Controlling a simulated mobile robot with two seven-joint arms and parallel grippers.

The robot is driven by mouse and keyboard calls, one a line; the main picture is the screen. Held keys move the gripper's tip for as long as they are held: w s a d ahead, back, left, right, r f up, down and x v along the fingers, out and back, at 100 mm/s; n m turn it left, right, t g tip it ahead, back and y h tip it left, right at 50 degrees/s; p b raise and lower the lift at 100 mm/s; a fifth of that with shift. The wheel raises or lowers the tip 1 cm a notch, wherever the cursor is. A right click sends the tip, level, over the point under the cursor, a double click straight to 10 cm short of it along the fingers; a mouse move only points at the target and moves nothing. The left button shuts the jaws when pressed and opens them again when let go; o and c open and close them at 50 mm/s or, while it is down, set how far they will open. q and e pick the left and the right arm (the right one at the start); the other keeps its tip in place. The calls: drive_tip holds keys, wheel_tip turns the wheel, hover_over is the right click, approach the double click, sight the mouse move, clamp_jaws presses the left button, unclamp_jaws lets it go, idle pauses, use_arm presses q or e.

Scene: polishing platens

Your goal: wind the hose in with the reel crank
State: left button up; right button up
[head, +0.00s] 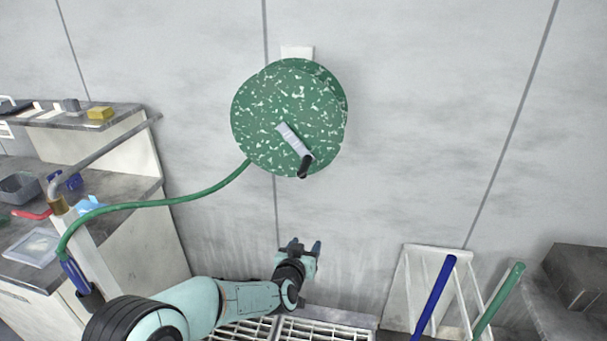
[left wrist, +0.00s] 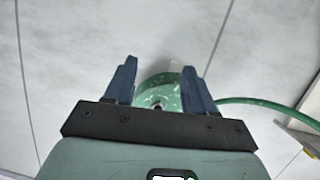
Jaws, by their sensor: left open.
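A round green speckled hose reel (head: 262,108) is mounted on the grey wall in the head view. Its light grey crank arm (head: 292,138) points down and right, with a black handle (head: 304,166) at the reel's lower edge. The green hose (head: 160,203) leaves the reel at lower left and runs to a blue nozzle (head: 73,272) at the left counter. My left gripper (head: 303,246) is open and empty, below the reel and apart from the handle. In the left wrist view the reel (left wrist: 160,92) shows between the fingers, with the hose (left wrist: 265,103) to the right. My right gripper is not in view.
A white rack with a blue handle (head: 434,297) and a green handle (head: 498,300) stands at lower right. The wall around the reel is clear.

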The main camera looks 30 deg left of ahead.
sight(304, 170)
use_arm(q)
drive_tip(key=a+r+n+t+y, duration=0.1)
drive_tip(key=a+r+t+y, duration=0.15)
drive_tip(key=r, duration=1.25)
drive_tip(key=shift+t+h, duration=0.25)
drive_tip(key=p+x, duration=0.1)
drive_tip(key=x, duration=0.3)
drive_tip(key=p+x, duration=0.1)
drive_tip(key=x, duration=0.3)
drive_tip(key=p+x, duration=0.1)
drive_tip(key=x, duration=0.3)
drive_tip(key=shift+s+a, duration=0.1)
drive_tip(key=shift+a, duration=0.25)
drive_tip(key=shift+x, duration=0.8)
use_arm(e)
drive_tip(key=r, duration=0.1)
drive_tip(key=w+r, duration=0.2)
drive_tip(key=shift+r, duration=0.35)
use_arm(q)
clamp_jaws()
